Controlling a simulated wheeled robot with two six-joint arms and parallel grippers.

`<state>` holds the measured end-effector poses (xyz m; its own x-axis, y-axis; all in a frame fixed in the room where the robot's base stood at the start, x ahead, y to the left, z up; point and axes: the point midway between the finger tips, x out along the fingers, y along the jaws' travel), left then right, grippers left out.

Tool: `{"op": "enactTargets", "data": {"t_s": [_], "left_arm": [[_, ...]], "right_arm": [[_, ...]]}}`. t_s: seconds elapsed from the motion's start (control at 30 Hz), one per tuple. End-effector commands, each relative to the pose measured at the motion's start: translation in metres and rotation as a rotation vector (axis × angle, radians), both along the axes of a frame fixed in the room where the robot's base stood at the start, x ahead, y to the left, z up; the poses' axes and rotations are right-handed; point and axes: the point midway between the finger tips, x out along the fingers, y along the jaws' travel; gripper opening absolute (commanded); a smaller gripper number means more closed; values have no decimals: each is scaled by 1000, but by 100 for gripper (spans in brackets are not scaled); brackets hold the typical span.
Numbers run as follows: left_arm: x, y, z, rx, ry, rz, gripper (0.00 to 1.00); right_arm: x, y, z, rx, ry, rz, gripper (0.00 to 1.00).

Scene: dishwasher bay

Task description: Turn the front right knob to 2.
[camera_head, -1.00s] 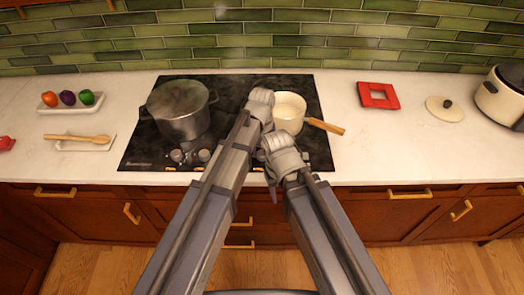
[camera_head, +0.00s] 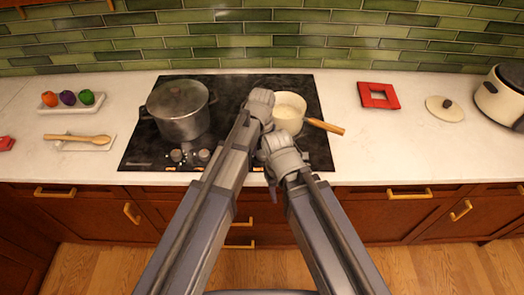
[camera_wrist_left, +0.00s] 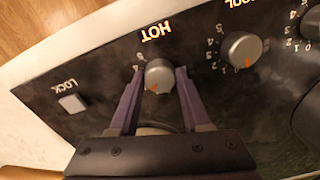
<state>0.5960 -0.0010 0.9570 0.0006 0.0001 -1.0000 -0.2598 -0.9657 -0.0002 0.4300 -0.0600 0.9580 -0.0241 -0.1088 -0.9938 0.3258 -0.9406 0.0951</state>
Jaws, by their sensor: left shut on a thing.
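The grey front right knob (camera_wrist_left: 157,78) is in the left wrist view under the word HOT, which appears upside down. A 4 shows at the knob's upper left, and the dial's lower side is hidden. My left gripper (camera_wrist_left: 159,72) has its purple fingers on both sides of this knob and is shut on it. In the head view my arms hide the knob. A small dark purple piece (camera_head: 272,192) shows below my right arm at the counter edge; I cannot tell the right gripper's state from it.
A second knob (camera_wrist_left: 242,48) and the LOCK button (camera_wrist_left: 72,103) flank the gripped knob. On the cooktop (camera_head: 145,145) stand a lidded pot (camera_head: 178,108) and a cream saucepan (camera_head: 288,112) close beside my left arm. A red frame (camera_head: 377,95) lies on clear counter.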

Motion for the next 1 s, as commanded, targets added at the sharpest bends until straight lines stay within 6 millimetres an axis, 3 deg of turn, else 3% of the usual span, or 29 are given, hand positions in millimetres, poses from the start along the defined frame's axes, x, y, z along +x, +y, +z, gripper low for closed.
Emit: {"op": "enactTargets", "data": {"t_s": [0.1,0.13,0.37,0.77,1.0], "left_arm": [[-1,0,0,1,2,0,0],[-1,0,0,1,2,0,50],[-1,0,0,0,1,1,76],[0,0,4,0,1,1,77],[0,0,26,0,1,1,77]], "right_arm": [[0,0,0,0,0,0,50],[0,0,0,0,0,0,50],[0,0,0,0,0,0,50],[0,0,4,0,0,0,50],[0,0,26,0,0,0,50]]}}
